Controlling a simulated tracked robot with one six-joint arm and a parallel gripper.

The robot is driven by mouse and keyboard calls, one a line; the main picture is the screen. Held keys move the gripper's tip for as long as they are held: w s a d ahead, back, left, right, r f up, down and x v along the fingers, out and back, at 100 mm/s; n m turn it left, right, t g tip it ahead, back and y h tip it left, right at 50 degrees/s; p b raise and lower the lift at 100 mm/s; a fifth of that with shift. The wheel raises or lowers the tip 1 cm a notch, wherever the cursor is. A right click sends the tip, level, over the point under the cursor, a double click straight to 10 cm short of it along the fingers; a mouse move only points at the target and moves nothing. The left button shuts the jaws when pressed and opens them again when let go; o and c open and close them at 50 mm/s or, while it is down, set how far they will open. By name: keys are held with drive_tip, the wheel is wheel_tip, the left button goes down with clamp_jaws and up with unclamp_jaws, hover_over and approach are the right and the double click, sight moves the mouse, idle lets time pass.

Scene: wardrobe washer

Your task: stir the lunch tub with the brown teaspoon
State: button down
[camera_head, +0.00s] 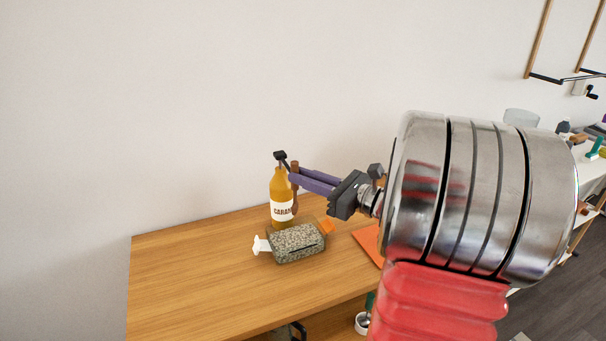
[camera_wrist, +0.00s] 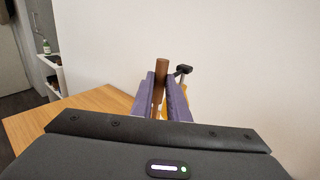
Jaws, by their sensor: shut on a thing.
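The lunch tub (camera_head: 298,246) is a low box with a grey-green speckled look, on the wooden table in the head view. A white tab sticks out at its left and an orange one at its right. My gripper (camera_head: 293,177) has purple fingers and is shut on the brown teaspoon (camera_head: 295,199), which hangs upright above the tub's far side. The wrist view shows the brown handle (camera_wrist: 161,77) between the fingers (camera_wrist: 161,98). The spoon's lower end is hard to make out, and I cannot tell whether it is inside the tub.
A yellow-brown caramel bottle (camera_head: 279,186) with a black pump top stands right behind the tub, close to my fingers. An orange flat piece (camera_head: 367,242) lies to the right, partly behind my arm. The wooden table (camera_head: 190,270) is clear at left and front.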

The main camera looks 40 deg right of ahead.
sight(294, 207)
drive_tip(key=shift+f, duration=4.75)
drive_tip(key=shift+w+a, duration=0.6)
drive_tip(key=shift+w, duration=0.3)
drive_tip(key=v, duration=0.4)
drive_tip(key=shift+d, duration=0.1)
drive_tip(key=x, duration=0.4)
drive_tip(key=shift+a, duration=0.2)
drive_tip(key=shift+s+d, duration=0.8)
drive_tip(key=shift+s, duration=0.1)
